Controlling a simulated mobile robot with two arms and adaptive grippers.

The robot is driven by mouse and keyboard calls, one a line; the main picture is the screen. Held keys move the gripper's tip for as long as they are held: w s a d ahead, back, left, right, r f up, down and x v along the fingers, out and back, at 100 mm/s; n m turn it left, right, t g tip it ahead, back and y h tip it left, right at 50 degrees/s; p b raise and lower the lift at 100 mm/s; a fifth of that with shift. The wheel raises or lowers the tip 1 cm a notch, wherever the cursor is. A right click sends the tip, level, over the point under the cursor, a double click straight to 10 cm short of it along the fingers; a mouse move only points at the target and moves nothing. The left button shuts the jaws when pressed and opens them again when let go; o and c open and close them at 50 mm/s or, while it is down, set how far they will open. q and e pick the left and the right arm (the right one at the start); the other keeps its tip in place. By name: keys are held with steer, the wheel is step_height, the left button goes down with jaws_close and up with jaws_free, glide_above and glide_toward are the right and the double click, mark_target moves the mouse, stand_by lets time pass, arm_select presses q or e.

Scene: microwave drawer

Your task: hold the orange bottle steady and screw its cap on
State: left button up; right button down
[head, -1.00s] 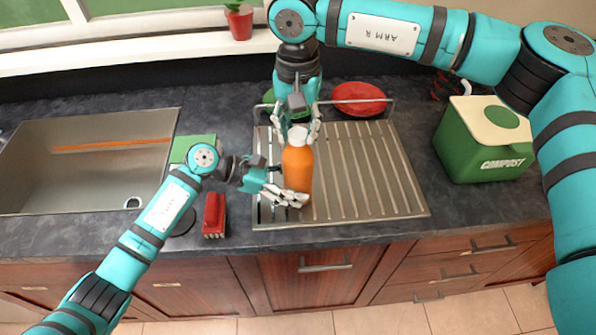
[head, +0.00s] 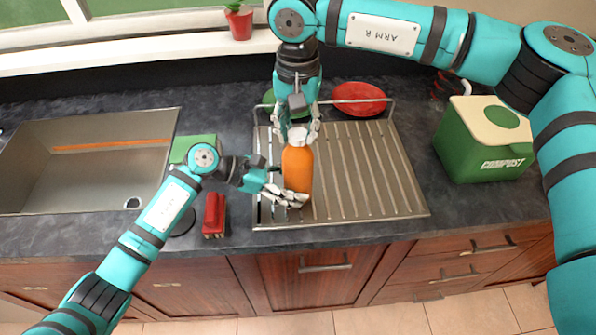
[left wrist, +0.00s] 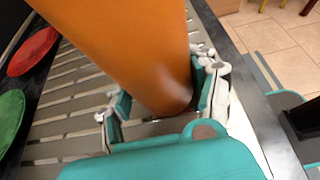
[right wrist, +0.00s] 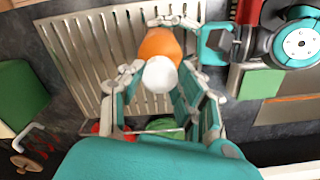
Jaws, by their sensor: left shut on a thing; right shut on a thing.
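The orange bottle (head: 298,170) stands upright on the metal drainer, toward its left side. Its white cap (head: 297,133) sits on top of the bottle neck. My left gripper (head: 290,198) is shut around the lower part of the bottle, and the left wrist view shows its fingers on both sides of the orange body (left wrist: 140,45). My right gripper (head: 298,128) comes down from above and is shut on the cap; in the right wrist view the white cap (right wrist: 160,73) lies between its fingers, over the bottle. The bottle's threads are hidden.
The ribbed drainer (head: 370,170) is free to the right of the bottle. A red plate (head: 359,98) stands behind, next to a partly hidden green one. A sink (head: 80,165) is at left, a red brush (head: 214,214) near my left gripper, and a green compost bin (head: 485,140) at right.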

steer(key=m, duration=1.8)
steer(key=c, duration=1)
jaws_free()
